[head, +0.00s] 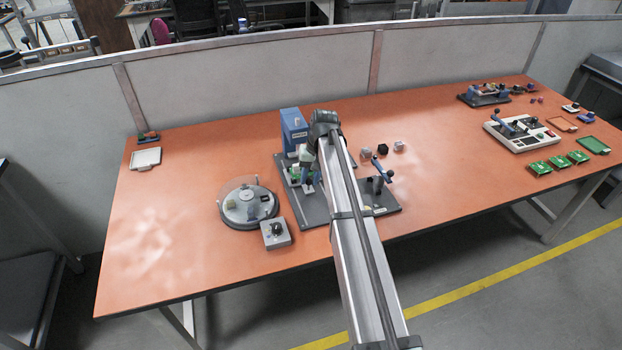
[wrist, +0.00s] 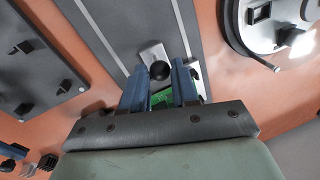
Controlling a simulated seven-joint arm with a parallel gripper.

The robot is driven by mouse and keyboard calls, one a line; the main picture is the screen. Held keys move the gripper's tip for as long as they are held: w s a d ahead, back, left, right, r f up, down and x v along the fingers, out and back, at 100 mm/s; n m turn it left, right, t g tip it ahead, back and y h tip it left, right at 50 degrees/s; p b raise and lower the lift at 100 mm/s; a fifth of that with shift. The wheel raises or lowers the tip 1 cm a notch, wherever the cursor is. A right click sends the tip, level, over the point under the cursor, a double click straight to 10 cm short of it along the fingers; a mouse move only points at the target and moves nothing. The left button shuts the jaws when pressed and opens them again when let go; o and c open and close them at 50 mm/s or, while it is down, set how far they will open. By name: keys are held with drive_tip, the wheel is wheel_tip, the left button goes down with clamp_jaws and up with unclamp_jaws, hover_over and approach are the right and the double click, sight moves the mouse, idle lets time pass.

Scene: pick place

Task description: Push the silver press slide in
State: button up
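The silver press slide (wrist: 152,54) shows in the wrist view as a pale metal plate with a round black knob (wrist: 159,71). It lies on a dark grey base with light rails. My gripper's blue fingers (wrist: 159,82) stand apart, one on each side of the knob in the picture; I cannot tell whether they touch it. A green board (wrist: 162,98) shows between and below the fingers. In the head view the blue press (head: 294,130) stands at the back of the grey base (head: 312,212), and my gripper (head: 312,180) is low over its left part, mostly hidden by my arm.
A round grey turntable with a clear cover (head: 248,206) and a small grey knob box (head: 275,233) sit left of the base. The table's left side is mostly clear.

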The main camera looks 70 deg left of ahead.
drive_tip(key=o, duration=0.4)
drive_tip(key=shift+c, duration=0.2)
drive_tip(key=shift+r, duration=0.1)
wheel_tip(320, 180, up, 13)
drive_tip(key=w, duration=0.2)
drive_tip(key=shift+w+d+r, duration=0.2)
drive_tip(key=shift+w+d, duration=0.05)
drive_tip(key=shift+w, duration=0.05)
